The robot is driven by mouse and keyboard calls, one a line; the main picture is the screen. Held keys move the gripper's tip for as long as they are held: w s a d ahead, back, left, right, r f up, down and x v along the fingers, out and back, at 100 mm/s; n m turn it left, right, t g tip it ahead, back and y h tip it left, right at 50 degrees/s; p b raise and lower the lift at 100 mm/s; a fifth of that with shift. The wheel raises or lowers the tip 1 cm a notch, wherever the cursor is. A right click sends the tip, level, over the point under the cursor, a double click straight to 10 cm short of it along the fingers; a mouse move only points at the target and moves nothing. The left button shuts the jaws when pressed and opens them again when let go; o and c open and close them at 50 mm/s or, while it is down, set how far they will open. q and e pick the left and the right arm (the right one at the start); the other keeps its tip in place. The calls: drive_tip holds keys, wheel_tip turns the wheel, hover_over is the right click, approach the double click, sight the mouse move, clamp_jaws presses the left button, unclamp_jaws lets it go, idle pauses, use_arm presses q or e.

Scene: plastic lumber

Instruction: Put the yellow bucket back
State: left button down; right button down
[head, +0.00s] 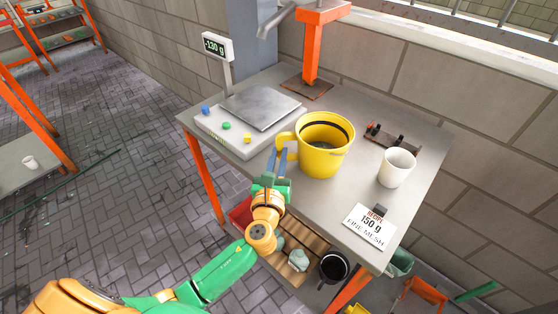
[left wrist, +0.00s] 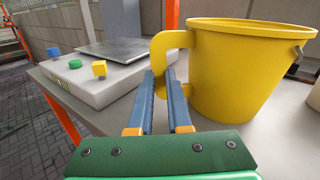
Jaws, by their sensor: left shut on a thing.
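The yellow bucket (head: 322,160) has a dark band inside its rim and a side handle. It is upright at the middle of the grey table, right of the scale, and appears to rest on the tabletop. My left gripper (head: 280,153) reaches in from the front left and is shut on the bucket's handle. In the left wrist view the blue fingers (left wrist: 170,88) are at the handle, and the bucket (left wrist: 240,72) fills the right side. The lower part of the handle is partly hidden by the fingers. My right gripper is not in view.
A scale (head: 262,106) with a display reading -130 g stands left of the bucket, with small coloured buttons along its front. A white cup (head: 397,169), a card (head: 370,227) reading 150 g fine mesh and a small rack (head: 388,137) are to the right. An orange post (head: 311,50) stands behind.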

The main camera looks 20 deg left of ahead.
use_arm(q)
drive_tip(key=shift+s+r, duration=0.1)
drive_tip(key=c, duration=0.9)
unclamp_jaws()
drive_tip(key=shift+o, duration=0.2)
drive_tip(key=shift+s+d, duration=0.1)
drive_tip(key=shift+s, duration=0.1)
drive_tip(key=b+v, duration=0.1)
drive_tip(key=v, duration=1)
drive_tip(key=shift+s, duration=0.35)
